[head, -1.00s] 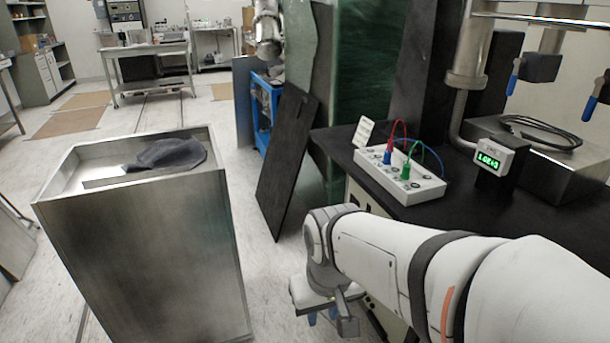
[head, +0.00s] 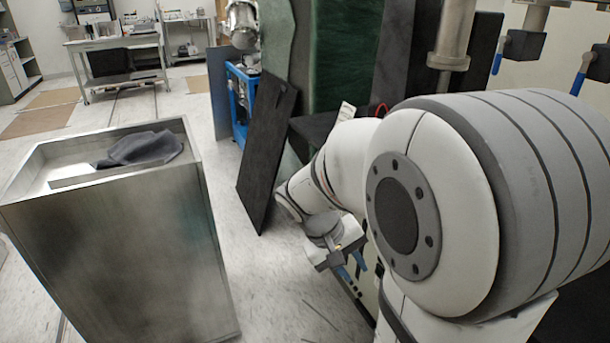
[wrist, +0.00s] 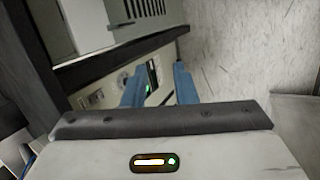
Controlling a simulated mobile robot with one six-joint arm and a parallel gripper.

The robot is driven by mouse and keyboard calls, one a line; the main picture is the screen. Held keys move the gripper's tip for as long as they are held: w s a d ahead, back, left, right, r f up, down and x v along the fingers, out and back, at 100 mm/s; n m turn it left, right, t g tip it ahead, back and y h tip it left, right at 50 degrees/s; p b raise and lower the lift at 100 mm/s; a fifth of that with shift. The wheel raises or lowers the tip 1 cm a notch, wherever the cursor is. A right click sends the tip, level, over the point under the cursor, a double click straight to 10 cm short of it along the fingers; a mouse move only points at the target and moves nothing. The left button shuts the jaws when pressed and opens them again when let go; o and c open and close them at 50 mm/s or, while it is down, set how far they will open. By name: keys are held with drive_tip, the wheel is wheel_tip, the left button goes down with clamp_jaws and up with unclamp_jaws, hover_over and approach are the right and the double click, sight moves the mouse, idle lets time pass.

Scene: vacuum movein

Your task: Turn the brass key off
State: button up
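My gripper (head: 352,266) hangs low beside the front of the dark bench in the head view, with its two blue fingers pointing down. In the wrist view my gripper (wrist: 160,76) is open, its blue fingers apart with nothing held between them. A pale control panel (wrist: 97,97) lies beyond the fingers. It carries a round dial-like part (wrist: 122,79) left of the fingers and a small green light (wrist: 149,89) between them. I cannot make out the brass key in either view; the left finger covers part of the panel.
A metal bin cart (head: 120,245) with dark cloth (head: 142,148) on top stands at left. A dark board (head: 266,160) leans near the bench. Blue-handled valves (head: 499,57) hang at upper right. Open floor (head: 290,290) lies between the cart and bench.

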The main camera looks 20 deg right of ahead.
drive_tip(key=w+d+f+n+t+h+b, duration=0.1)
drive_tip(key=w+d+f+h, duration=0.3)
drive_tip(key=w+d, duration=0.25)
drive_tip(key=w+d+f+t+h+b, duration=0.1)
drive_tip(key=w+d+f+h+b, duration=0.15)
drive_tip(key=w+d+h, duration=0.4)
drive_tip(key=w+d+f+n+t+h+b, duration=0.15)
drive_tip(key=w+d+f, duration=0.3)
drive_tip(key=w, duration=0.45)
drive_tip(key=d, duration=0.7)
drive_tip(key=shift+w+m, duration=0.2)
drive_tip(key=shift+m, duration=0.15)
drive_tip(key=shift+c, duration=0.2)
clamp_jaws()
